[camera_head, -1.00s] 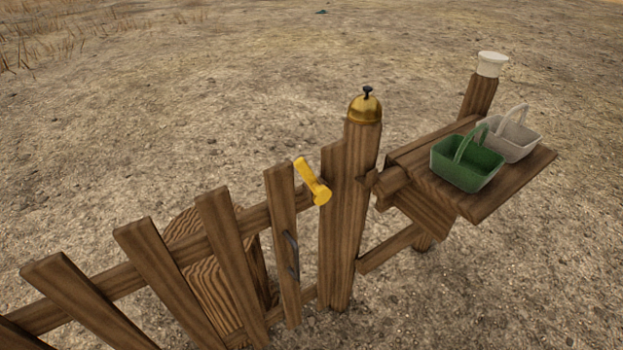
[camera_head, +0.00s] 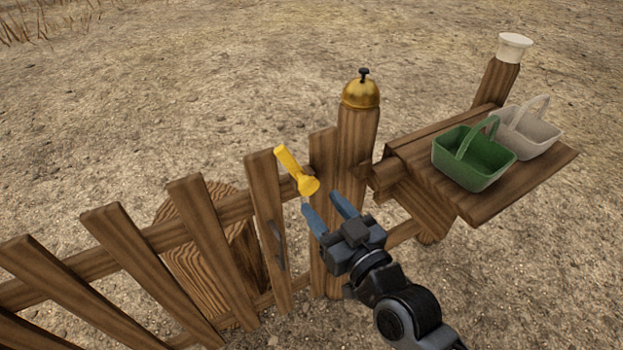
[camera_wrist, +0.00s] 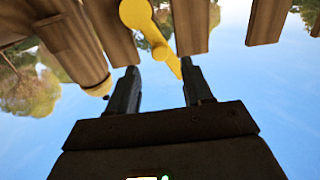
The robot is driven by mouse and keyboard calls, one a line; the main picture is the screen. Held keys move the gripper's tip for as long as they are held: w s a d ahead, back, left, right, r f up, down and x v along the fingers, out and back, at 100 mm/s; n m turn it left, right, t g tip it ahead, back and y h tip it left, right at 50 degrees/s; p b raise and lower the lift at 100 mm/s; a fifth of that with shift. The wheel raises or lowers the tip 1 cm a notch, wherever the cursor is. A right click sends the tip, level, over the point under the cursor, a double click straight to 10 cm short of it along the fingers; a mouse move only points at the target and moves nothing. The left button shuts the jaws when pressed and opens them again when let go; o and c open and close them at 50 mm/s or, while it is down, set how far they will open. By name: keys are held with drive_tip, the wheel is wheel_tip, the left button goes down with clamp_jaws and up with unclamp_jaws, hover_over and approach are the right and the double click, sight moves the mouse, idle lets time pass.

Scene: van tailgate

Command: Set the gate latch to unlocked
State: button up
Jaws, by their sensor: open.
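The yellow gate latch (camera_head: 295,170) is a lever at the top of the wooden gate (camera_head: 184,205), beside the gate post. It tilts, with its round end at lower right and its handle rising to the upper left. My gripper (camera_head: 324,202) is open and empty, just below and to the right of the latch's round end in the head view. In the wrist view the latch (camera_wrist: 148,30) shows at the top, beyond and between the open fingers of my gripper (camera_wrist: 158,80). I cannot tell whether a finger touches it.
A brass bell (camera_head: 361,90) sits on the gate post (camera_head: 355,150). A wooden shelf (camera_head: 545,170) at right holds a green basket (camera_head: 470,160) and a pale basket (camera_head: 530,132). A dark gate handle (camera_head: 279,245) is below the latch. A round wooden piece (camera_head: 195,265) is behind the gate.

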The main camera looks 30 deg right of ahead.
sight(307, 185)
drive_tip(key=w+p, duration=0.1)
drive_tip(key=w, duration=0.6)
drive_tip(key=shift+w+p, duration=0.3)
drive_tip(key=shift+w, duration=0.05)
